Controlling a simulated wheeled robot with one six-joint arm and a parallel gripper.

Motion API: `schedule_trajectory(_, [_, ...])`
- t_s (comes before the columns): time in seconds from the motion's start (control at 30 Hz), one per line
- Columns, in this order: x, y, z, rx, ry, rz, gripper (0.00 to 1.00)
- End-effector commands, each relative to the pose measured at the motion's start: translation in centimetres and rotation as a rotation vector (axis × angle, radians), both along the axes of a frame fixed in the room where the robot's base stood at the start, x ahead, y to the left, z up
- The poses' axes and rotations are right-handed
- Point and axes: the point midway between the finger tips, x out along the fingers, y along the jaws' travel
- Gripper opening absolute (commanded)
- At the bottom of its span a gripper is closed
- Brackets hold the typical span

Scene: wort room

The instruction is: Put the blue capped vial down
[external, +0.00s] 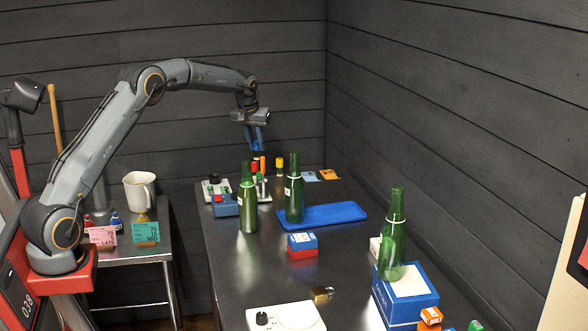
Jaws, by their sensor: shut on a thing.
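My gripper (257,146) hangs over the far left part of the dark table, pointing down. It is shut on the blue capped vial, which is too small and too covered by the blue fingers to make out clearly. I cannot tell the exact gap between my gripper and the vials below.
The middle of the dark table (260,270) is mostly clear.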

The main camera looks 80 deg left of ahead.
Motion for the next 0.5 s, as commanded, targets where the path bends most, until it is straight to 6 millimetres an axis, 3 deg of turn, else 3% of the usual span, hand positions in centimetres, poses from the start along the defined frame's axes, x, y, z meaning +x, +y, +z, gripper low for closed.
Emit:
schedule_trajectory(0.17, [0.0,0.0,1.1,0.001,-0.001,0.0,0.0])
schedule_trajectory(0.4, [0.0,0.0,5.4,0.003,-0.003,0.0,0.0])
schedule_trajectory(0.5, [1.2,-1.8,5.1,-0.001,0.001,-0.03,0.0])
